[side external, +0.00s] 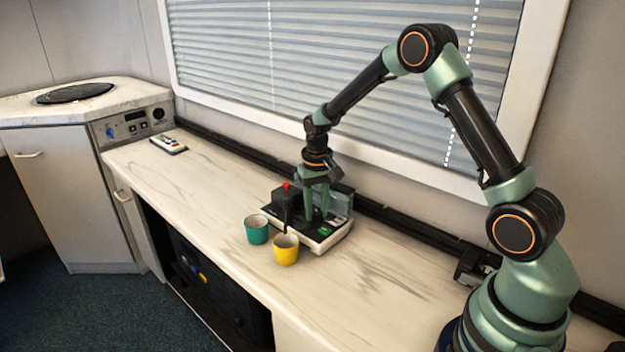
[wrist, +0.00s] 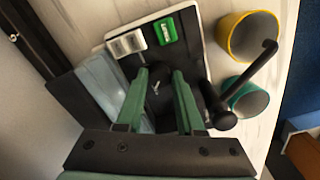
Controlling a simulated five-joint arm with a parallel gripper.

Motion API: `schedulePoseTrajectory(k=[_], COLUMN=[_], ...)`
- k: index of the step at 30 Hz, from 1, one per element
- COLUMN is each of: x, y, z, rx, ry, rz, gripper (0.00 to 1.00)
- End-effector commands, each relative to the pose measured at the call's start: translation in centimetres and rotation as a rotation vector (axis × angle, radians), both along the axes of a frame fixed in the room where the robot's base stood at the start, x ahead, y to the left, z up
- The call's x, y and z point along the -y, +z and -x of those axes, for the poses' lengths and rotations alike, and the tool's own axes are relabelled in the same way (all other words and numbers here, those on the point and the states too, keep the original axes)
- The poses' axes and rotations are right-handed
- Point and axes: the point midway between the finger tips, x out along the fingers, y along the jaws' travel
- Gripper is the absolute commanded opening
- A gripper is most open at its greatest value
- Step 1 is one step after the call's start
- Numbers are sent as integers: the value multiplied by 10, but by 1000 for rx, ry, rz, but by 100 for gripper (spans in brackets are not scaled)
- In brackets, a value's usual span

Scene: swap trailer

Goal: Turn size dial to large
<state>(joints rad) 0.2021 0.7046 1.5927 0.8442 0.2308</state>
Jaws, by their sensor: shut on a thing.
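The coffee machine (side external: 335,240) is black and white and stands on the counter. My gripper (side external: 317,214) points down onto its top deck. In the wrist view my gripper (wrist: 160,76) has its two green fingers on either side of a small dark dial with a pale pointer mark (wrist: 155,87), and is shut on it. The fingers partly hide the dial, and its size marks cannot be read. A green switch (wrist: 165,30) and a whitish switch (wrist: 127,43) sit on the same deck.
A yellow cup (side external: 286,250) and a teal cup (side external: 257,230) stand close in front of the machine, by its black spout (wrist: 250,80). A clear tank (wrist: 100,85) is beside the fingers. A remote (side external: 168,144) lies far left.

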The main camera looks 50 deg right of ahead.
Motion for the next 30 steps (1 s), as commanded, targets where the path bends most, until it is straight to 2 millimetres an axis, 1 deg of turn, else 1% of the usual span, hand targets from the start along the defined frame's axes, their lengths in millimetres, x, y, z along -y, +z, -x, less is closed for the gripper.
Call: schedulePoseTrajectory(k=[8, 30], x=[0, 0], y=[1, 1], z=[0, 0], rx=[0, 0], ry=[-169, -866], rz=[0, 0], gripper=[0, 0])
